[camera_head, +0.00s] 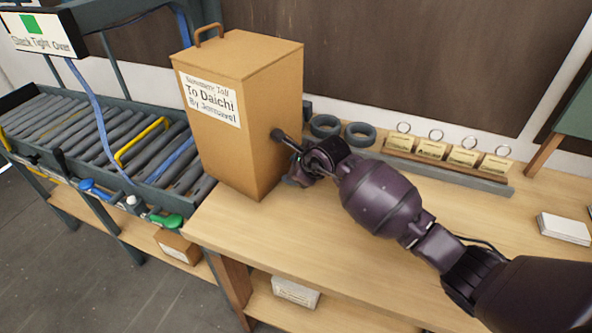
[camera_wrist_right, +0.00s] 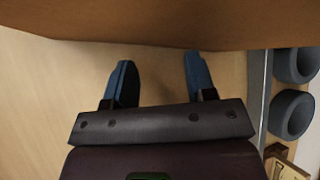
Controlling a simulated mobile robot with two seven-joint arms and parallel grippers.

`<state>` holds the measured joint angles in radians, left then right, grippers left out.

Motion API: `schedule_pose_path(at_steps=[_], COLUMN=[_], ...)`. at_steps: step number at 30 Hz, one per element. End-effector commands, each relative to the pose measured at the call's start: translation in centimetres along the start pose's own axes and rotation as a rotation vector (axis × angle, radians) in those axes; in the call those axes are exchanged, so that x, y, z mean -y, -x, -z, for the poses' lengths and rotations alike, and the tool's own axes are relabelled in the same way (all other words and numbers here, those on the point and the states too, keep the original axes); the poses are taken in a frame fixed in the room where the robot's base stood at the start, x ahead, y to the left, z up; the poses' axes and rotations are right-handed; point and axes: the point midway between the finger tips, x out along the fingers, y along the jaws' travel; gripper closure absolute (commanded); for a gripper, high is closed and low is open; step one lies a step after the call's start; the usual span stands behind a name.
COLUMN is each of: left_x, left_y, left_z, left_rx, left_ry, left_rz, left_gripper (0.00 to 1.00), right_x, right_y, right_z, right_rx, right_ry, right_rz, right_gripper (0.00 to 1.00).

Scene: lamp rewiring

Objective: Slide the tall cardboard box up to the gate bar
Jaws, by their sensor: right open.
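The tall cardboard box (camera_head: 236,110) stands upright at the left end of the wooden table, beside the roller conveyor. It has a handle on top and a white label reading "To Daichi". In the right wrist view the box (camera_wrist_right: 165,22) fills the top edge. A yellow bar (camera_head: 140,143) stands over the rollers left of the box; it may be the gate bar. My right gripper (camera_head: 287,158) is at the box's right side, low down. Its fingers (camera_wrist_right: 160,75) are apart and empty, tips close to the box; I cannot tell if they touch. My left gripper is out of view.
The roller conveyor (camera_head: 75,130) adjoins the table's left end. Two dark rings (camera_head: 342,130) and a rack of small tagged items (camera_head: 445,152) stand behind my right arm. A white stack (camera_head: 563,228) lies at right. The table front (camera_head: 300,235) is clear.

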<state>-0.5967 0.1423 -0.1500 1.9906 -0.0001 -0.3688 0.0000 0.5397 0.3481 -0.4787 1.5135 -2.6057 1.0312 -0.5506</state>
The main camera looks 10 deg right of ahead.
Motion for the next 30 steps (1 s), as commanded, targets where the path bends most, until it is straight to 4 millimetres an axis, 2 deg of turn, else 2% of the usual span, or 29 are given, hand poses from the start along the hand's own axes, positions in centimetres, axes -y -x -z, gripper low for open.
schedule_pose_path(at_steps=[15, 30], left_x=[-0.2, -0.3], left_y=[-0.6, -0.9], left_z=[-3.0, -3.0], left_rx=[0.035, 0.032], left_ry=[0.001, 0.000], left_rz=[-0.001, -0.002], left_gripper=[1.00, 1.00], right_x=[-0.2, -0.2], right_y=[-3.6, -4.2], right_z=[-4.5, -5.3], right_rx=[0.003, 0.003], right_ry=[0.001, 0.002], right_rz=[-0.002, -0.002], right_gripper=[0.49, 0.49])
